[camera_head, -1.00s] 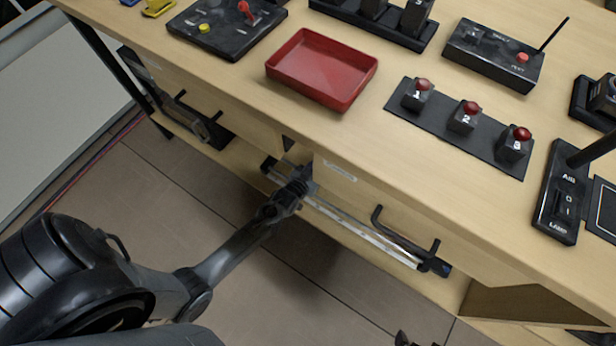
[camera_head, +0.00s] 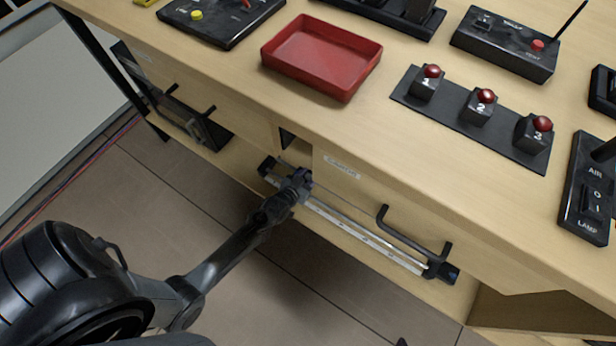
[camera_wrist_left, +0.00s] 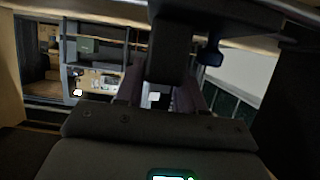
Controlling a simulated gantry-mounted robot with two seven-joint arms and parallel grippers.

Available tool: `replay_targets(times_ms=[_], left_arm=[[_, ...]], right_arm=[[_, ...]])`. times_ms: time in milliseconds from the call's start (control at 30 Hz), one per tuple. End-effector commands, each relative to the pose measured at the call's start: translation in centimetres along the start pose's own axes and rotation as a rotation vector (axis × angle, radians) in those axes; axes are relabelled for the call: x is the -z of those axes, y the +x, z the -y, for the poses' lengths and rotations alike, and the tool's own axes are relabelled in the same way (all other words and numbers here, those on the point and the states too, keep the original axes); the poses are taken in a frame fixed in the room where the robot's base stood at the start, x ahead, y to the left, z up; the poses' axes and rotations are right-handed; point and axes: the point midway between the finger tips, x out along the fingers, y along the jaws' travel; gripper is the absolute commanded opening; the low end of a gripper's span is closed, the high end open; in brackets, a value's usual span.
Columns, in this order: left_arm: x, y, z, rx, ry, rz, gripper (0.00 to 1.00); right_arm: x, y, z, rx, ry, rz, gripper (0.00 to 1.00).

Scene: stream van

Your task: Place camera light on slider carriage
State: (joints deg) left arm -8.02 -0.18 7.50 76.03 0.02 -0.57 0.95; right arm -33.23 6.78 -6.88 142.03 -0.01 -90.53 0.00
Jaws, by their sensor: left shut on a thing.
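The slider is a silver rail (camera_head: 365,235) along the front of the desk, below the desktop. My left gripper (camera_head: 300,182) is at the rail's left part, shut on a dark block that looks like the carriage; the fingers hide much of it. In the left wrist view a dark block (camera_wrist_left: 172,50) with a blue-black knob (camera_wrist_left: 210,52) stands between the fingers. Three black blocks with red domes, numbered light 1 (camera_head: 425,85), light 2 (camera_head: 479,108) and light 3 (camera_head: 534,132), stand on a black strip (camera_head: 455,116). My right gripper is not in view.
A red tray (camera_head: 320,60) lies left of the strip. A black lamp switch box (camera_head: 588,190) is at the right, and a control box with an antenna (camera_head: 503,45) is behind. A dark handle (camera_head: 415,235) juts out near the rail's right part. Bare desktop lies in front of the strip.

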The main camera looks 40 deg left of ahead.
Motion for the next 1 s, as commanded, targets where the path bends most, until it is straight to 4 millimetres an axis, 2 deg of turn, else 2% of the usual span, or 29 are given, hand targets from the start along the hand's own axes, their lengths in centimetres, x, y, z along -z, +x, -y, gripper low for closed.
replay_targets(times_ms=[200,233,400,767,1000], left_arm=[[-0.3,0.2,0.0,0.0,0.0,-0.001,0.04],[-0.3,0.1,0.0,0.0,0.0,0.0,0.41],[-0.2,0.1,0.0,0.0,0.0,0.0,0.63],[0.2,-0.1,0.0,0.0,0.0,-0.001,0.63],[0.4,-3.4,0.0,0.0,0.0,0.002,0.63]], right_arm=[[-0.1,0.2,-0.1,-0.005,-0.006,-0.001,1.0],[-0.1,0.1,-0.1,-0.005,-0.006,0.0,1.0],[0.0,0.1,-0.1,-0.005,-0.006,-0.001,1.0],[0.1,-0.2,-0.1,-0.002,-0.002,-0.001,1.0],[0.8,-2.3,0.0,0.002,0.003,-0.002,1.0]])
